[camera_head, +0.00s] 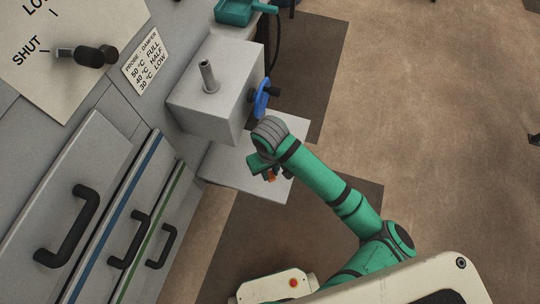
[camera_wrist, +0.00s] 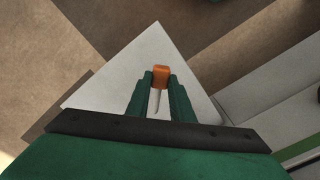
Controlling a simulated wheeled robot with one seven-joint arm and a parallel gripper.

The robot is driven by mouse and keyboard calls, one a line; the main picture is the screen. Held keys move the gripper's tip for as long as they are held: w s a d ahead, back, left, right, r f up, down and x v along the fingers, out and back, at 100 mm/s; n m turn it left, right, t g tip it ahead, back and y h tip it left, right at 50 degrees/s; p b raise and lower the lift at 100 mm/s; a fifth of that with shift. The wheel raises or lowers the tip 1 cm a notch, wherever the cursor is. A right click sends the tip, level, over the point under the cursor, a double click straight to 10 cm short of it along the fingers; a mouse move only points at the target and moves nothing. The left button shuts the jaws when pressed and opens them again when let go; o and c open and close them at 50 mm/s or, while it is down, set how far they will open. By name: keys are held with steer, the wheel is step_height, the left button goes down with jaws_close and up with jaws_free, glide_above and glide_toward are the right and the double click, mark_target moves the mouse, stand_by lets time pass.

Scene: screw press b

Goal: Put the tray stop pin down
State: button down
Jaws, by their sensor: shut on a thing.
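The tray stop pin (camera_wrist: 160,78) has an orange head and a pale shank. My gripper (camera_wrist: 161,84) is shut on it, with a finger on each side of the head. The shank points back toward the wrist in the wrist view. In the head view a bit of the orange pin (camera_head: 271,175) shows below my gripper (camera_head: 268,172), over the light grey shelf (camera_head: 233,176). The same shelf lies behind the pin in the wrist view (camera_wrist: 155,45). I cannot tell how far the pin is above the shelf.
A grey box (camera_head: 212,112) with a metal tube (camera_head: 208,77) on top and a blue handle (camera_head: 262,97) at its side stands beside the shelf. Drawers with black handles (camera_head: 70,226) are at left. Floor at right is open.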

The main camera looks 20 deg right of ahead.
steer(key=w+d+f, duration=0.1)
steer(key=w+f, duration=0.1)
steer(key=w+d+f, duration=0.1)
steer(key=w+f, duration=0.2)
steer(key=w+d+f, duration=0.1)
steer(key=w+f, duration=0.1)
steer(key=w, duration=0.1)
steer(key=shift+d+f, duration=0.1)
steer(key=shift+f, duration=1.7)
steer(key=shift+f, duration=0.15)
steer(key=c, duration=1.6)
jaws_free()
steer(key=shift+o, duration=0.2)
step_height(320, 180, up, 12)
